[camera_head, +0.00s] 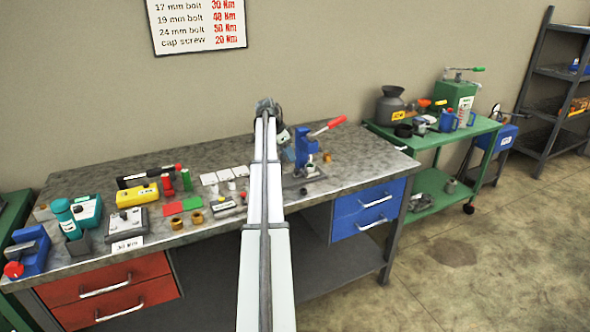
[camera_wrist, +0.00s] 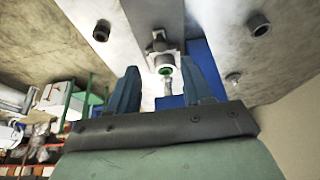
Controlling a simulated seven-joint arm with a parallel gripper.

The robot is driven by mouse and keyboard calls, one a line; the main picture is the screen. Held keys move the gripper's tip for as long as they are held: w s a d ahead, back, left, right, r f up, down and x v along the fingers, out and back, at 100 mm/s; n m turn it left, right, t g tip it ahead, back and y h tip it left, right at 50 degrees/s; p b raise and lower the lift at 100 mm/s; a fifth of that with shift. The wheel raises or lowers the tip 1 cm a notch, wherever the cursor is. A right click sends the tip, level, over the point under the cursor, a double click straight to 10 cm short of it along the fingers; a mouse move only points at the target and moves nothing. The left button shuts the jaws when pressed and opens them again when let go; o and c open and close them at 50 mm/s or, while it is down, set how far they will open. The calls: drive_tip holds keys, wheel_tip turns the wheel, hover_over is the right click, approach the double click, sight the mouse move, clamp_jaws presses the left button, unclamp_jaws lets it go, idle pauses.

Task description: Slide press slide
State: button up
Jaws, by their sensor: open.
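A blue bench press (camera_head: 305,147) with a red-tipped lever (camera_head: 328,125) stands on the workbench, just right of my arm. In the wrist view a grey metal slide plate (camera_wrist: 150,18) with dark round bolt heads fills the top. A small metal block (camera_wrist: 160,47) with a green ring and a silver pin sits at its middle. My gripper (camera_wrist: 161,73) is open, its two dark blue fingers on either side of the pin and block. I cannot tell whether they touch. My arm hides part of the bench, and the gripper is not clear in the head view.
The workbench (camera_head: 335,170) holds a yellow box (camera_head: 138,195), brass bushings (camera_head: 197,218), red and green pads (camera_head: 182,205) and a blue vise-like tool (camera_head: 27,250) to the left. A green cart (camera_head: 432,140) stands to the right.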

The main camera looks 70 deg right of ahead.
sight(295, 170)
drive_tip(key=x, duration=0.8)
drive_tip(key=shift+d+f, duration=0.1)
drive_tip(key=shift+f, duration=0.25)
clamp_jaws()
idle(0.4)
